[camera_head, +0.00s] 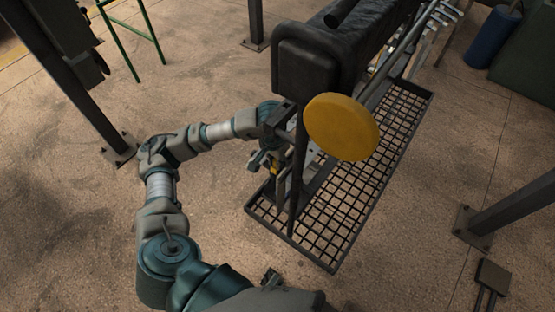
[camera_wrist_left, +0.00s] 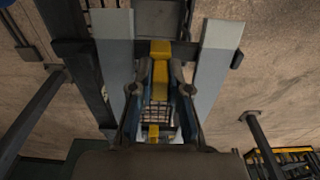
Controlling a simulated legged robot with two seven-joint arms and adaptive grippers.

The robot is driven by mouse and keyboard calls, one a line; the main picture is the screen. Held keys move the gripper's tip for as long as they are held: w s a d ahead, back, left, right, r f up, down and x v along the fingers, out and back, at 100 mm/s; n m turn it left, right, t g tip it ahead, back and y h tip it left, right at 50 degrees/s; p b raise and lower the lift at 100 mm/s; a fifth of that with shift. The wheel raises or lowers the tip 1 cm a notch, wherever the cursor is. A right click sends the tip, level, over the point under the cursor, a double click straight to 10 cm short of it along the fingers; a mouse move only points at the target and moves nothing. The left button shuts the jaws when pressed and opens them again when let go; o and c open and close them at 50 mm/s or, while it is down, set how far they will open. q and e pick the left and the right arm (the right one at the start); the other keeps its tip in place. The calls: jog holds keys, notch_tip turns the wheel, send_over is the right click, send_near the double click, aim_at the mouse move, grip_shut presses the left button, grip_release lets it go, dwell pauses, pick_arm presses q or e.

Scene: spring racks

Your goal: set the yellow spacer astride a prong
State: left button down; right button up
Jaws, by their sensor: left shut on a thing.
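The yellow spacer (camera_wrist_left: 160,85) is between the two fingers of my left gripper (camera_wrist_left: 160,68) in the left wrist view, and the gripper is shut on it. Two pale grey flat bars, which look like prongs, stand on either side of the gripper, one at left (camera_wrist_left: 115,62) and one at right (camera_wrist_left: 214,78). The spacer appears between them; I cannot tell whether it touches either. In the head view my left gripper (camera_head: 272,160) is beside the rack's near end, with a small yellow patch (camera_head: 274,169) at it.
A large yellow disc (camera_head: 342,127) and a dark padded beam (camera_head: 310,62) rise close to the gripper. A black mesh tray (camera_head: 338,268) lies below. Grey posts stand at left (camera_head: 80,95) and right (camera_head: 515,205). Open floor lies left of the rack.

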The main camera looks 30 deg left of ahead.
pick_arm(q)
jog(key=shift+d+r, duration=0.1)
jog(key=shift+d, duration=0.45)
pick_arm(e)
jog(key=shift+d+f, duration=0.25)
jog(key=shift+d, duration=0.15)
pick_arm(q)
jog(key=shift+a, duration=0.25)
pick_arm(e)
jog(key=shift+a+f, duration=0.15)
pick_arm(q)
jog(key=shift+a, duration=0.2)
pick_arm(e)
jog(key=shift+a, duration=0.2)
pick_arm(q)
jog(key=shift+d, duration=0.25)
jog(key=shift+b, duration=0.35)
pick_arm(e)
jog(key=shift+s+d+f, duration=0.1)
jog(key=shift+d, duration=0.05)
jog(key=shift+f, duration=0.15)
pick_arm(q)
jog(key=shift+a, duration=0.15)
pick_arm(e)
jog(key=shift+s+f, duration=0.1)
